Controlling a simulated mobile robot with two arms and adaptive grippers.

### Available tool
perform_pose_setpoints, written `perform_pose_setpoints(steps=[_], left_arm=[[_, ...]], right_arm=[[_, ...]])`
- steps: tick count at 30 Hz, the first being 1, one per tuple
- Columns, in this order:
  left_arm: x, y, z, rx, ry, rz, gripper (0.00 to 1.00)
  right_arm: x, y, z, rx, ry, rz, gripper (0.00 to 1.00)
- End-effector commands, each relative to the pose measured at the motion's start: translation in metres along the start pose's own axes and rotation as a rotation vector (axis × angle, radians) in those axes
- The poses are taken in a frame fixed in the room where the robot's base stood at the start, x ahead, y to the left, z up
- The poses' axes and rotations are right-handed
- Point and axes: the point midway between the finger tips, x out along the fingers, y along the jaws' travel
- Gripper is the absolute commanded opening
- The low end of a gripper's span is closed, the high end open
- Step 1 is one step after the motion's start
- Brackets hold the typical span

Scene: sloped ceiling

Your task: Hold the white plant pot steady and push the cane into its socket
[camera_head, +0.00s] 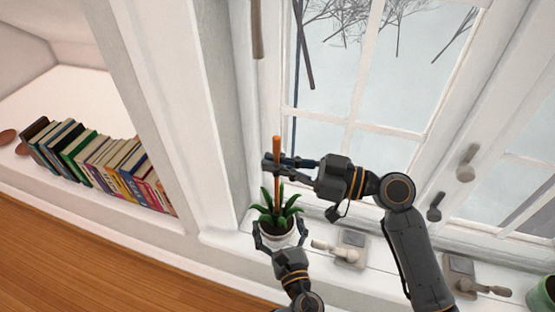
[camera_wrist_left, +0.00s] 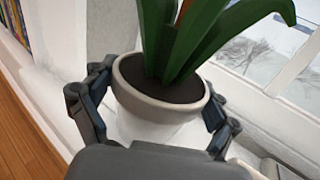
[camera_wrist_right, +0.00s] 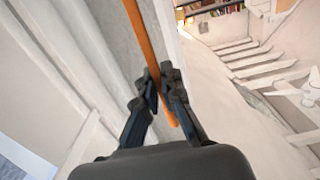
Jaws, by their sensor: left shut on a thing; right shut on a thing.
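The white plant pot (camera_head: 277,240) stands on the window sill with a green leafy plant in dark soil. My left gripper (camera_head: 281,238) is shut around the pot, one finger on each side. In the left wrist view the pot's rim (camera_wrist_left: 160,107) sits between both fingers. The orange-brown cane (camera_head: 277,150) stands nearly upright above the plant. My right gripper (camera_head: 270,165) is shut on the cane, also seen in the right wrist view (camera_wrist_right: 146,45). Leaves hide the cane's lower end and the socket in the head view.
A green pot (camera_head: 543,297) is at the right edge. Several books (camera_head: 95,165) stand on the left shelf. The window frame is close behind my right gripper.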

Motion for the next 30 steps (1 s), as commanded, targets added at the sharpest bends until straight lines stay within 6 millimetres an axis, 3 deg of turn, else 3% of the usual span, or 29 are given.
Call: perform_pose_setpoints(steps=[30], left_arm=[[0.000,0.000,0.001,-0.001,-0.002,0.000,0.27]], right_arm=[[0.000,0.000,0.026,0.002,0.000,0.000,0.00]])
